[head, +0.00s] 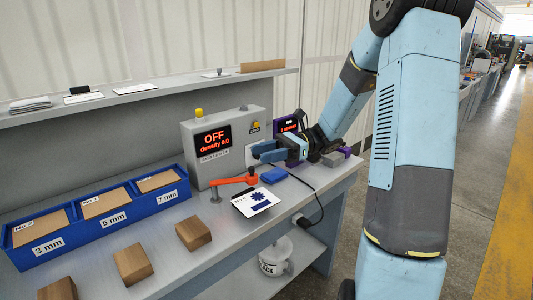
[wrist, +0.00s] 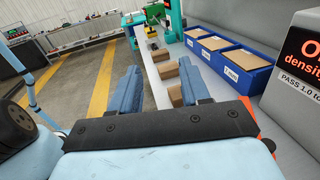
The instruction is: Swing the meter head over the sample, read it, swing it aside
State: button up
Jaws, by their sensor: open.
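The grey meter box (head: 226,148) stands on the bench, and its display (head: 211,138) reads "OFF density 0.0". In the wrist view its display (wrist: 306,45) is cut off at the right. The orange swing arm with the meter head (head: 235,181) reaches right from a short post in front of the box. Its end is by the far edge of the white sample card (head: 243,207), which has a blue print. My gripper (head: 258,152) is open and empty, above and behind the orange arm's end, close to the box's right side. Its spread blue fingers show in the wrist view (wrist: 160,85).
Blue bins (head: 160,202) with labelled blocks line the bench's left, with loose brown blocks (head: 193,233) in front. A blue pad (head: 273,175) and a black cable (head: 305,188) lie right of the card. A shelf (head: 140,93) runs behind.

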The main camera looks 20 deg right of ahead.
jog(key=shift+s, duration=0.15)
jog(key=shift+c, duration=0.6)
jog(key=shift+d+f+m+t, duration=0.2)
jog(key=shift+f+m+t, duration=0.1)
jog(key=shift+m, duration=0.2)
jog(key=shift+c, duration=0.9)
jog(key=d+f+m+t, duration=0.1)
jog(key=f+m+t, duration=0.1)
jog(key=m, duration=0.2)
jog(key=w+d+f+m+t, duration=0.1)
jog(key=d+f+m+t, duration=0.1)
jog(key=m, duration=0.2)
jog(key=d+f+m+t+y, duration=0.1)
jog(key=m+t, duration=0.1)
jog(key=m, duration=0.2)
jog(key=shift+w+d+f+t, duration=0.4)
grip_shut()
jog(key=d+f+m+t+h, duration=0.3)
jog(key=d+f+m+t, duration=0.35)
jog(key=m, duration=0.75)
jog(key=x, duration=1)
jog(key=shift+s+a+f, duration=0.3)
jog(key=shift+a, duration=0.05)
jog(key=w, duration=0.1)
jog(key=w+a, duration=0.1)
jog(key=w, duration=0.1)
jog(key=shift+w+a, duration=0.15)
jog(key=shift+w, duration=0.45)
